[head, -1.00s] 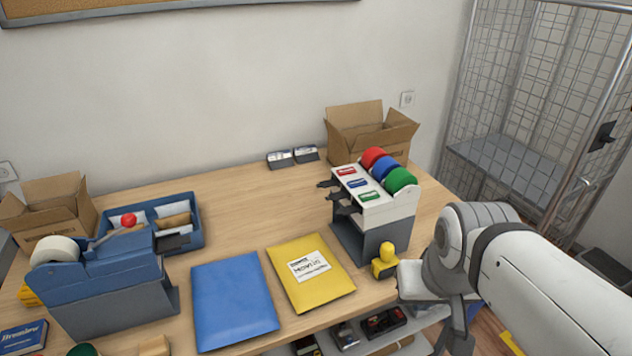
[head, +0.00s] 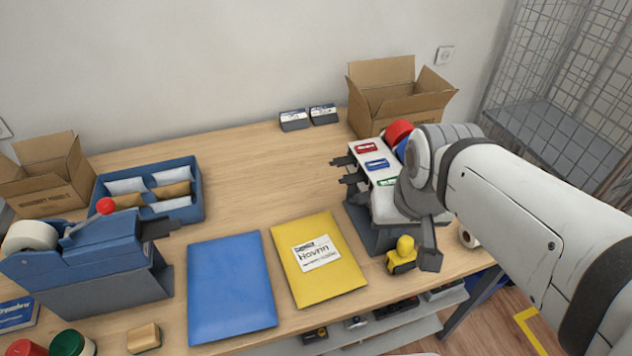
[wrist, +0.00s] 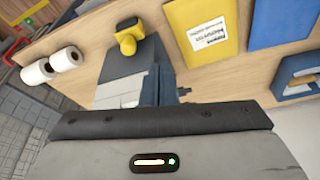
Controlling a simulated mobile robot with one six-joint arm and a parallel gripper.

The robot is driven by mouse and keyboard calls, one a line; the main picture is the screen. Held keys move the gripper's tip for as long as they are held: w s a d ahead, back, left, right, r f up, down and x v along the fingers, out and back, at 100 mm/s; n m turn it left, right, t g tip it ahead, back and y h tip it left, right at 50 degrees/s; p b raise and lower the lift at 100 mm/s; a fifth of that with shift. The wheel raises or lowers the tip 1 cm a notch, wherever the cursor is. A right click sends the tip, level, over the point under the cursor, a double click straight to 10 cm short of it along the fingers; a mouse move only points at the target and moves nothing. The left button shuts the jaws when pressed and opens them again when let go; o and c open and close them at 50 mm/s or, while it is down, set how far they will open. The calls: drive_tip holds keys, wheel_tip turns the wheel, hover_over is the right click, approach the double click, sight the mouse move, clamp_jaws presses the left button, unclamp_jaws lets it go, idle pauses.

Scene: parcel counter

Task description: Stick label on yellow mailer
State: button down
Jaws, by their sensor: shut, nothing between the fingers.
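The yellow mailer (head: 325,278) lies flat near the counter's front edge, with a white printed patch (head: 316,253) on it. It also shows at the top of the wrist view (wrist: 205,45). The label dispenser (head: 372,233) stands to its right, with red, blue and green labels on its top and a red roll (head: 398,131) behind. My gripper (head: 430,255) is shut and empty at the dispenser's right side. My arm hides the dispenser's right part and most of its other rolls. I see no label on my gripper.
A blue mailer (head: 232,290) lies left of the yellow one. A yellow stamp-like object (head: 402,254) stands beside the dispenser, close to my gripper. A blue tape dispenser (head: 95,255) and blue tray (head: 190,215) are at left. An open carton (head: 400,100) stands behind.

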drive_tip(key=w+a+f+m+g+p, duration=0.25)
drive_tip(key=w+a+f, duration=0.25)
drive_tip(key=w+a, duration=0.3)
drive_tip(key=m+p, duration=0.2)
drive_tip(key=m, duration=0.2)
hover_over(316, 251)
wheel_tip(316, 251, down, 9)
drive_tip(key=shift+g, duration=0.45)
drive_tip(key=shift+f+b, duration=2)
drive_tip(key=shift+f, duration=1)
drive_tip(key=shift+f, duration=0.2)
drive_tip(key=shift+f+b, duration=1.25)
drive_tip(key=shift+b, duration=0.05)
drive_tip(key=shift+r, duration=0.1)
wheel_tip(316, 251, up, 8)
drive_tip(key=p, duration=0.5)
drive_tip(key=shift+p, duration=0.3)
